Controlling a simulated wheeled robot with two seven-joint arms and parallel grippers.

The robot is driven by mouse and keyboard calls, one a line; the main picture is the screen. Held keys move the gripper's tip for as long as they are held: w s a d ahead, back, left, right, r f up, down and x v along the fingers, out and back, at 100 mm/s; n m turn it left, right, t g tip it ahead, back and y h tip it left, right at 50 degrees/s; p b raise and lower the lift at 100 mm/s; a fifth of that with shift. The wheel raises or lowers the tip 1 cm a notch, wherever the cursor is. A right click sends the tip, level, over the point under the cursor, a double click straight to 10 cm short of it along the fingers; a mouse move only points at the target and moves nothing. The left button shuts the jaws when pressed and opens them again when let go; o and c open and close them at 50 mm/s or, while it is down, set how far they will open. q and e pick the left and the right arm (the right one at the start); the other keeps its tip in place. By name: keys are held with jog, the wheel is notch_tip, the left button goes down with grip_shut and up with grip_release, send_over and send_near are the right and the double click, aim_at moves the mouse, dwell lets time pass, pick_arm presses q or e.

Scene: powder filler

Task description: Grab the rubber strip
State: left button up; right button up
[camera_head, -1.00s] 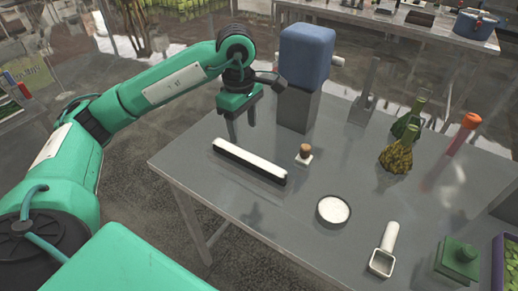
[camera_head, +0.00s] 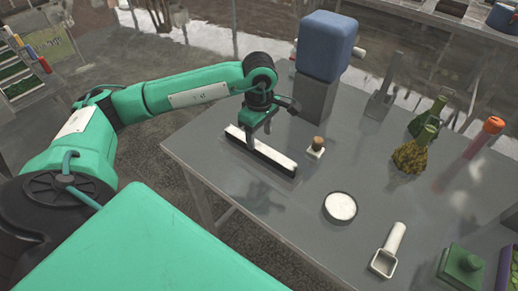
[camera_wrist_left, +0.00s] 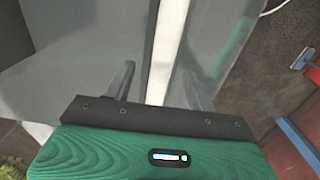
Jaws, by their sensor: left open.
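The rubber strip (camera_head: 275,158) is a long bar with a white top and a black side, lying on the grey table near its left edge. In the left wrist view the white strip (camera_wrist_left: 166,50) runs up between the two fingers. My left gripper (camera_head: 260,130) is over the far half of the strip, pointing down, with its fingers apart. It also shows in the left wrist view (camera_wrist_left: 158,88), with one finger to each side of the strip and nothing visibly clamped. The gripper hides part of the strip in the head view. My right gripper is not in view.
A blue block on a grey stand (camera_head: 316,98) rises just behind my left gripper. A small corked item (camera_head: 316,148), a dish of white powder (camera_head: 340,207) and a white scoop (camera_head: 388,250) lie to the right. Green bottles (camera_head: 415,150) stand farther right.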

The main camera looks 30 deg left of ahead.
aim_at(259, 146)
pick_arm(q)
jog(key=shift+s+f+p, duration=0.1)
jog(key=shift+f+p, duration=0.5)
jog(key=shift+f, duration=1.35)
jog(key=c, duration=1.2)
jog(key=shift+o, duration=0.2)
